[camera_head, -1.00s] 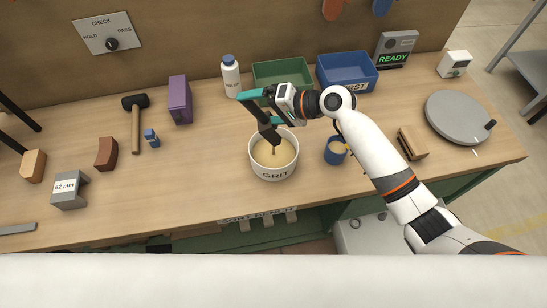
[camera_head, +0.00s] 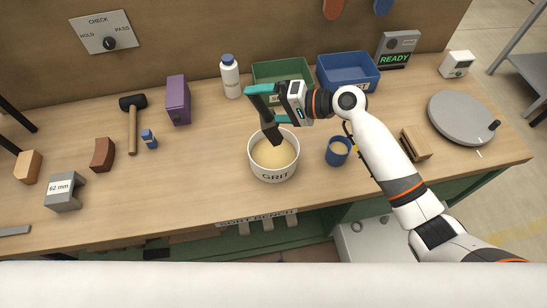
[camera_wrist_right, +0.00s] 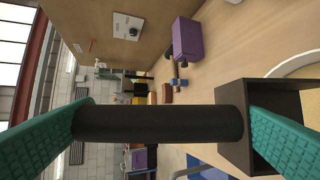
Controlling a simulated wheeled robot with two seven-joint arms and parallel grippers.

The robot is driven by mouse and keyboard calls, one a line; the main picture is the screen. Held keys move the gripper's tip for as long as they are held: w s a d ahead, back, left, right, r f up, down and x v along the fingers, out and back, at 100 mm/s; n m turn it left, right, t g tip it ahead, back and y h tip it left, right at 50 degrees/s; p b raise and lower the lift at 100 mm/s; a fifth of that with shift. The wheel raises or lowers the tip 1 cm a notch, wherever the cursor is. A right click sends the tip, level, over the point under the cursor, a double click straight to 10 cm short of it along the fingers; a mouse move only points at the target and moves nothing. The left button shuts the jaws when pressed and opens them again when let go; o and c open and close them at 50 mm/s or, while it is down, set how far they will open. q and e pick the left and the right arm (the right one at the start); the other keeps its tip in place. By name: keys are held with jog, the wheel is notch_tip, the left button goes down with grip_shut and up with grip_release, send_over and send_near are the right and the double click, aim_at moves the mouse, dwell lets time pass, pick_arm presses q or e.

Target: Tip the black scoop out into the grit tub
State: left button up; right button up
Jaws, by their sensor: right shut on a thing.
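My right gripper (camera_head: 264,104) is above the grit tub, its teal fingers shut on the black scoop (camera_head: 270,130). The scoop is steeply tilted, its lower end over the tub's mouth. In the right wrist view the dark handle (camera_wrist_right: 160,123) runs between the teal fingers, and the boxy scoop head (camera_wrist_right: 262,92) is at the right. I cannot tell whether any grit is left in it. The grit tub (camera_head: 275,177) is a white round bowl marked GRIT, with tan grit inside. My left gripper is not in view.
A blue cup (camera_head: 337,152) stands right of the tub. Green (camera_head: 282,70) and blue (camera_head: 347,72) bins and a white bottle (camera_head: 230,78) stand behind it. A hammer (camera_head: 132,125) and purple block (camera_head: 178,100) are to the left.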

jog(key=shift+w+d+f+y+b, duration=0.1)
jog(key=shift+d+f+y+b, duration=0.1)
jog(key=shift+d+y+b, duration=0.65)
jog(key=shift+d+r+m+b, duration=0.1)
jog(key=shift+r+m+b, duration=0.15)
jog(key=shift+b, duration=0.3)
dwell(0.8)
jog(key=shift+r+h+p, duration=0.1)
jog(key=shift+h+p, duration=0.15)
jog(key=shift+p, duration=0.15)
jog(key=shift+a+r+h+p, duration=0.1)
jog(key=shift+a+h+p, duration=0.2)
jog(key=shift+a+p, duration=0.35)
jog(key=a+h+p, duration=0.1)
jog(key=p, duration=0.3)
jog(key=shift+a+h, duration=0.3)
jog(key=shift+a, duration=0.05)
jog(key=shift+s+a+f+p, duration=0.2)
jog(key=shift+f+p, duration=0.1)
jog(key=shift+p, duration=0.05)
jog(key=shift+f, duration=0.1)
